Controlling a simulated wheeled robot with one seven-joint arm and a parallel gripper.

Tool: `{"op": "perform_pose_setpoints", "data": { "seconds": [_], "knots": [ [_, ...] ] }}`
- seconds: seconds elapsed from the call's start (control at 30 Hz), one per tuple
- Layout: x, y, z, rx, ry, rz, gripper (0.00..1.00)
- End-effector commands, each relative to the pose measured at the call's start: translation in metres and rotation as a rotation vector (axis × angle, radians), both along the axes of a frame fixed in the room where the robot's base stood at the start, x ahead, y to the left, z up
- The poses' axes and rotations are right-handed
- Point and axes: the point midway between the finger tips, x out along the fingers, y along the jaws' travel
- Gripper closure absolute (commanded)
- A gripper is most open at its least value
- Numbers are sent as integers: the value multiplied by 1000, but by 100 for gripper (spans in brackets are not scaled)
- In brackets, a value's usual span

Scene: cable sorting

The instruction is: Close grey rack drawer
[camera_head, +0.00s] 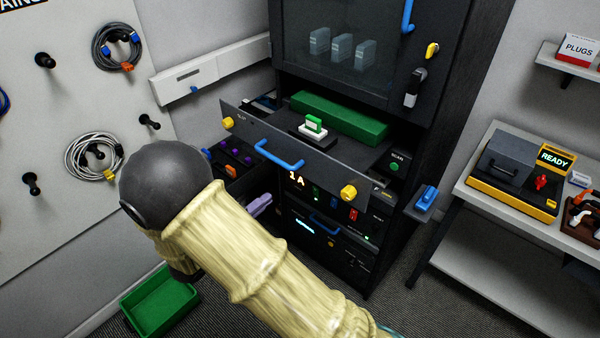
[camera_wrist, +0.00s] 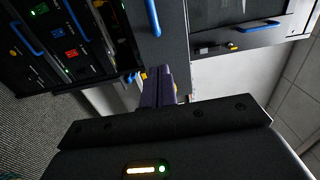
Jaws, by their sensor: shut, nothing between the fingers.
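The grey rack drawer (camera_head: 325,166) stands pulled out of the dark rack in the head view. Its front carries a blue handle (camera_head: 279,156) and two yellow knobs. A small white-and-green block and a long green block show behind the front. In the wrist view, my gripper (camera_wrist: 158,72) is shut and empty, its purple fingers close to a grey panel (camera_wrist: 172,45) with a blue handle. I cannot tell whether they touch it. In the head view, my arm hides most of the gripper area, to the left of and below the drawer front.
Below the drawer, an open compartment (camera_head: 232,160) holds small coloured parts. A blue latch-like piece (camera_head: 426,198) juts from the rack's right side. A green bin (camera_head: 160,303) lies on the floor. A bench (camera_head: 468,190) with a yellow-and-black tester stands right. A cable pegboard is left.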

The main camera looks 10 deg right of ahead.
Motion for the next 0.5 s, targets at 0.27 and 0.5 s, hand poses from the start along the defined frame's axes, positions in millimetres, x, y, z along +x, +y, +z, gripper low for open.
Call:
{"op": "perform_pose_setpoints", "data": {
  "seconds": [0.27, 0.5],
  "knots": [
    [10, -15, 2, -1, 3, -2, 100],
    [33, -47, 3, -2, 5, -4, 100]
  ]
}}
